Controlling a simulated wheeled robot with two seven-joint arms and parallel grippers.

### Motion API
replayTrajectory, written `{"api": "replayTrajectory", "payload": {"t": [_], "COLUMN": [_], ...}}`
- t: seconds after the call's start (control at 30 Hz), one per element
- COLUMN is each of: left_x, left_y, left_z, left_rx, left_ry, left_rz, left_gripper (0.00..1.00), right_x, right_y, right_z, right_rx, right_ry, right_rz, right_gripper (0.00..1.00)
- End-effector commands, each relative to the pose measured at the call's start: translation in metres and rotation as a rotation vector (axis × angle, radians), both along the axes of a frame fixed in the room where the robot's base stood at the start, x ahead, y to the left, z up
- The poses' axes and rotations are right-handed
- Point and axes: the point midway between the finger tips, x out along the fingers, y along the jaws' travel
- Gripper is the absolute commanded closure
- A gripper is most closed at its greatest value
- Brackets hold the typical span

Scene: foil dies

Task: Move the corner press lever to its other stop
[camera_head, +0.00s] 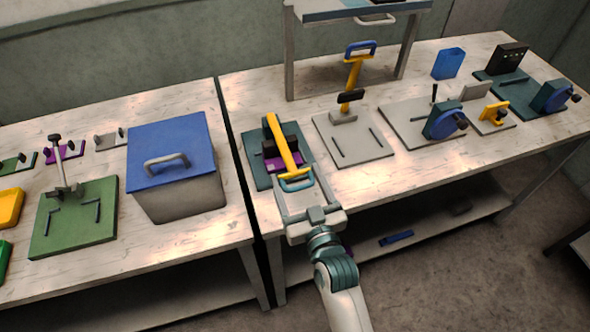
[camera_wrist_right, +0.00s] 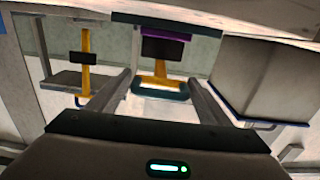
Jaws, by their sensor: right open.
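A press with a teal base (camera_head: 252,149), dark block and purple plate stands at the left end of the right-hand bench. Its yellow lever (camera_head: 280,140) leans toward me and ends in a teal loop handle (camera_head: 296,181). My right gripper (camera_head: 297,187) is open at this handle. In the right wrist view the handle (camera_wrist_right: 160,95) shows between the two spread fingers (camera_wrist_right: 157,92), with the yellow lever behind it. I cannot tell whether a finger touches it. My left gripper is not in view.
A second press with an upright yellow lever (camera_head: 354,72) stands to the right on a grey plate. A blue-lidded box (camera_head: 172,147) stands close on the left bench, across a narrow gap. A raised shelf (camera_head: 345,14) stands behind.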

Motion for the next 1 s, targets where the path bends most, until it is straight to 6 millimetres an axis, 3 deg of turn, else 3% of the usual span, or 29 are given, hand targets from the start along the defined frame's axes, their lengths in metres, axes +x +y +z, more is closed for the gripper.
{"api": "replayTrajectory", "payload": {"t": [0.2,0.53,0.57,0.7,0.77,1.0], "left_x": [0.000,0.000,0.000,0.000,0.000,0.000], "left_y": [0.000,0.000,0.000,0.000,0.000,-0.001], "left_z": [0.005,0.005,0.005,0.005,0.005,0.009], "left_rx": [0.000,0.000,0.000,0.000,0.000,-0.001], "left_ry": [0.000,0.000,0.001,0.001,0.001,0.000], "left_rz": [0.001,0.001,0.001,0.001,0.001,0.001], "left_gripper": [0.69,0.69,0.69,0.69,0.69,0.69], "right_x": [0.016,0.018,0.018,0.018,0.018,0.021], "right_y": [0.005,0.006,0.006,0.005,0.005,0.001], "right_z": [0.001,0.000,0.000,0.000,0.000,0.005], "right_rx": [0.001,0.001,0.001,0.000,0.000,-0.002], "right_ry": [-0.001,-0.001,-0.001,-0.001,-0.001,-0.002], "right_rz": [0.000,0.000,0.000,-0.001,-0.001,-0.002], "right_gripper": [0.28,0.28,0.30,0.64,0.75,0.75]}}
